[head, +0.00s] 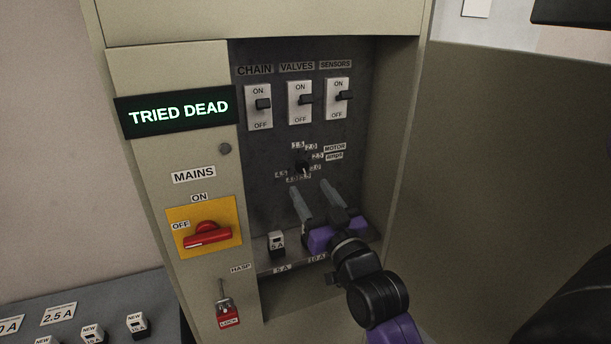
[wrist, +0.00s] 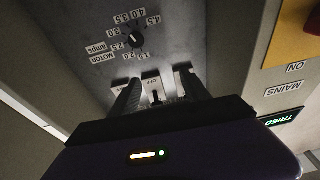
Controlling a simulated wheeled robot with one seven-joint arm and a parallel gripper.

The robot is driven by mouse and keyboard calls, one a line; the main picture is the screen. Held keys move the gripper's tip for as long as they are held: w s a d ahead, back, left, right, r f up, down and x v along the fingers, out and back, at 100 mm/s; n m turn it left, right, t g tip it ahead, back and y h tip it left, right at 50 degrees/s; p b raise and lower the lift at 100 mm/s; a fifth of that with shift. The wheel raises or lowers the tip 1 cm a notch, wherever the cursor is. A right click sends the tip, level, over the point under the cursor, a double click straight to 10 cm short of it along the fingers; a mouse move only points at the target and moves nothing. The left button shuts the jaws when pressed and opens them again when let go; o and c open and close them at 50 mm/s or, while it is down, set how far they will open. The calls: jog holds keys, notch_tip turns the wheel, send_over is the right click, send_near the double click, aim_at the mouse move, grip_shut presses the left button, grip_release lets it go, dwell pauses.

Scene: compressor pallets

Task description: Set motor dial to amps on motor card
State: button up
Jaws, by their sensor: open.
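The motor dial (head: 303,167) is a small black knob on the dark recessed panel, ringed by number labels beside a "MOTOR amps" label. It also shows upside down in the wrist view (wrist: 135,40). Its pointer is too small to read surely. My gripper (head: 312,187) is open, its two grey fingers spread just below the dial in the head view and apart from it. In the wrist view the fingers (wrist: 158,76) frame a toggle switch behind them, with nothing held. I cannot identify a readable motor card.
The chain (head: 262,104), valves (head: 301,101) and sensors (head: 342,97) switches are above the dial. A red mains handle (head: 207,235) and red lock (head: 229,322) are at left. A 5 A fuse (head: 276,243) stands on the ledge below. The recess has side walls.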

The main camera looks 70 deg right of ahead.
aim_at(303, 167)
jog(key=w+d, duration=0.2)
jog(key=d, duration=0.2)
jog(key=w+d+f+g+p, duration=0.1)
jog(key=w+d, duration=0.1)
jog(key=d, duration=0.2)
jog(key=w+d+f+g+y, duration=0.1)
jog(key=w+d, duration=0.1)
jog(key=d, duration=0.2)
jog(key=shift+w+d+p, duration=0.1)
jog(key=shift+w+p, duration=0.3)
grip_shut()
